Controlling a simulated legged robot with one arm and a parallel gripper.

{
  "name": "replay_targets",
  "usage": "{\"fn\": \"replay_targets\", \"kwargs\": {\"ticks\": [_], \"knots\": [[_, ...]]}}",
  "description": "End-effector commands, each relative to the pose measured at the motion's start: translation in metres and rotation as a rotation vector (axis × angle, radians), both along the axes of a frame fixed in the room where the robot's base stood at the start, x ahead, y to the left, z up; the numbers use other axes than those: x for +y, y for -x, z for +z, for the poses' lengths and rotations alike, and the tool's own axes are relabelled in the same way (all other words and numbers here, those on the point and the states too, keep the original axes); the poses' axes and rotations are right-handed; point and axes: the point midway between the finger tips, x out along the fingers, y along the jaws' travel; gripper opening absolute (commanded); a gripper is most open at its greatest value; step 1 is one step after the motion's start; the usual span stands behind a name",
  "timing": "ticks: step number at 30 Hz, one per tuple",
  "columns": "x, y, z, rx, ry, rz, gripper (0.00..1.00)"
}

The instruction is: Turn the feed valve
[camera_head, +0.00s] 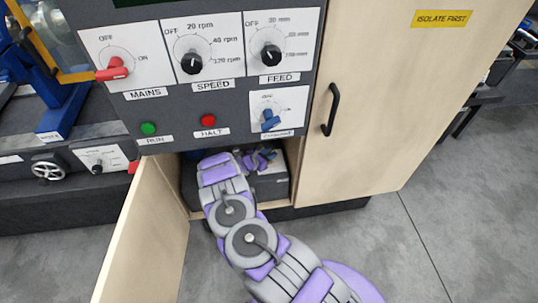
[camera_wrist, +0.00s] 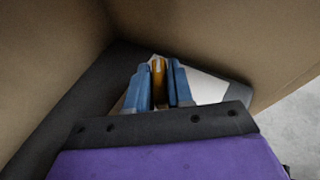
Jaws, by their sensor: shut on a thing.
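My gripper (camera_wrist: 158,88) has its two blue fingers shut on a narrow orange-yellow handle (camera_wrist: 158,70) in the wrist view. A pale plate (camera_wrist: 208,88) lies behind the fingers. I take the handle for the feed valve, but no label on it can be read. In the head view my arm reaches into the open cabinet under the control panel, and my gripper (camera_head: 263,158) is in its dark interior. The handle is not clear in that view.
The panel above carries a FEED knob (camera_head: 271,55), a SPEED knob (camera_head: 192,62) and a red MAINS switch (camera_head: 112,70). An open door (camera_head: 150,235) stands left of my arm. A closed door (camera_head: 375,110) with a black pull is at right. Grey floor is clear at right.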

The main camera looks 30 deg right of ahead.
Motion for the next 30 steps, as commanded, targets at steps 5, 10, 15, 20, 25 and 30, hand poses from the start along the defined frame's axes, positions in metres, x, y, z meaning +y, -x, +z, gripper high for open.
{"fn": "replay_targets", "kwargs": {"ticks": [5,10,15,20,25,30], "knots": [[-0.001,-0.0044,0.0039,-0.011,0.007,-0.041,0.0],[-0.0008,-0.0045,0.005,-0.012,0.007,-0.102,0.0],[0.001,-0.0036,0.0037,-0.006,0.002,-0.126,0.0],[0.0015,-0.0035,0.0035,-0.006,0.001,-0.126,0.0],[0.0016,-0.0036,0.0035,-0.006,0.001,-0.126,0.28],[0.0012,-0.0024,0.002,-0.003,0.001,-0.127,0.43]]}}
